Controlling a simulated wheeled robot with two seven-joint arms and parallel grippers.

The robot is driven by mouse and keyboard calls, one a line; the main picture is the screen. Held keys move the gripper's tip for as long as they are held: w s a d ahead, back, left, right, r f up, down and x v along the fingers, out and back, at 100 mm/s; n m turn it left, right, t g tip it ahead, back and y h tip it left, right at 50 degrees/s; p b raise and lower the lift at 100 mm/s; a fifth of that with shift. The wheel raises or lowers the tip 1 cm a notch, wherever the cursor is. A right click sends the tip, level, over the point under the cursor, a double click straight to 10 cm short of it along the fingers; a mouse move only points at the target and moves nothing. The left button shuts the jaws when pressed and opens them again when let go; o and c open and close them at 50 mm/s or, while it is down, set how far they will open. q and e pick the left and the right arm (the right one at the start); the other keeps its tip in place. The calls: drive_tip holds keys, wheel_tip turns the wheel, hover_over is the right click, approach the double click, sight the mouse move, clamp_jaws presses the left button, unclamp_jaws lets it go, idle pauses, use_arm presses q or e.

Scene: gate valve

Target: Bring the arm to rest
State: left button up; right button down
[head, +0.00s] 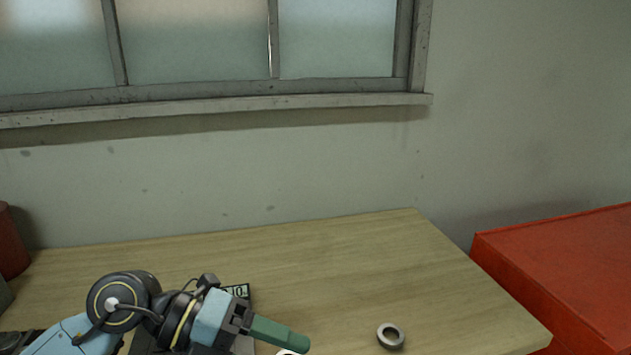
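My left arm enters from the lower left. Its gripper (281,335) is low over the wooden table (330,255), with the green fingertips pointing right. Only one green finger shows clearly, so its opening cannot be told, and nothing is seen held in it. A grey metal ring (390,336) lies on the table to the right of the fingertips, apart from them. A dark device with a small display (238,291) stands behind the gripper and is mostly hidden by it. My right gripper is not in view. No gate valve can be made out.
A large red box or cabinet (570,265) stands at the right beside the table. A dark red cylinder (12,245) is at the left edge. A pale object (287,352) is cut off below the fingers. The table's back and middle right are clear. A window is in the wall behind.

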use_arm(q)
wheel_tip(320, 180, up, 6)
drive_tip(key=d+n+t+h, duration=0.2)
drive_tip(key=d+h, duration=0.1)
drive_tip(key=h, duration=0.3)
drive_tip(key=w+a+r+n+t+y, duration=0.4)
drive_tip(key=a+n+t, duration=0.4)
drive_tip(key=n+t, duration=0.85)
drive_tip(key=a+f+n+g+y, duration=0.1)
drive_tip(key=a+f+n+y, duration=0.5)
drive_tip(key=f+n+y, duration=0.25)
drive_tip(key=a+f+n+g+y, duration=0.1)
drive_tip(key=a+f+n+y, duration=0.55)
drive_tip(key=f, duration=0.25)
drive_tip(key=s+f+n+g, duration=0.2)
drive_tip(key=s+f+g, duration=1)
drive_tip(key=s+f, duration=0.55)
wheel_tip(320, 180, down, 25)
drive_tip(key=s+g+b, duration=0.1)
drive_tip(key=s+b, duration=0.2)
drive_tip(key=s+a+f+g+b, duration=0.1)
drive_tip(key=s+a+f+b, duration=0.1)
drive_tip(key=s+f, duration=1.3)
wheel_tip(320, 180, down, 2)
drive_tip(key=shift+s+f, duration=0.1)
drive_tip(key=shift+s, duration=0.05)
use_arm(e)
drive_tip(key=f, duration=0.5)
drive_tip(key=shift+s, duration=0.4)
